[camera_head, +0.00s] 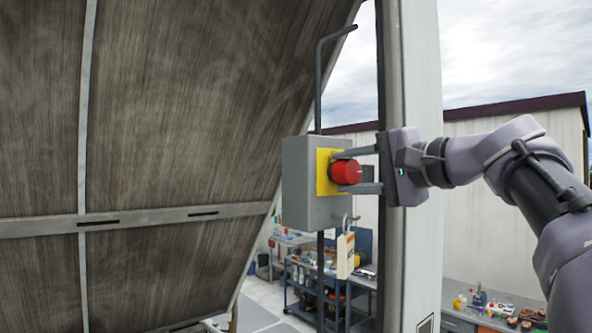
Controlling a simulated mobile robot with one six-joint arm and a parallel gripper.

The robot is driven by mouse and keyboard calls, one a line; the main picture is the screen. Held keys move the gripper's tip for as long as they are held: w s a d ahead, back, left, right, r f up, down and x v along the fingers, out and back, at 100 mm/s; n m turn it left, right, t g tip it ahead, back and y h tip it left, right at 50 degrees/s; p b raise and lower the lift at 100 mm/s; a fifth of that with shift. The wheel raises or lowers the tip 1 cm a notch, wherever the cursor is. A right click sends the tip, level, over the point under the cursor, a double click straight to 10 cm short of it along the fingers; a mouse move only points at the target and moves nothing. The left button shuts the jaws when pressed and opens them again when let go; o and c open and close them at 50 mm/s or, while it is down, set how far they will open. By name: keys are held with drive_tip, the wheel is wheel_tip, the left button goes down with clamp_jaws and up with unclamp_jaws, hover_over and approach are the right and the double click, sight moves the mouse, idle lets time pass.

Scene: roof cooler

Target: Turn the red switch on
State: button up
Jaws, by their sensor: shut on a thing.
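The red switch (346,173) is a round red knob on a yellow plate (323,166), on the right face of a grey box (299,180). My gripper (358,171) reaches in from the right, with one finger above and one below the knob. It is shut on the red switch. The fingers partly overlap the knob's right side. The knob's marking is too small to read, so its turn position cannot be told.
A large tilted brown panel (170,110) fills the left. A grey post (410,255) stands right behind my gripper. A tag (345,255) hangs below the box. A cluttered cart (315,295) and a bench (490,310) stand farther back.

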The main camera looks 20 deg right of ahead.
idle(0.4)
drive_tip(key=o, duration=1.4)
drive_tip(key=b+v, duration=0.3)
drive_tip(key=v, duration=1.4)
drive_tip(key=shift+s+d, duration=0.1)
drive_tip(key=shift+s, duration=0.1)
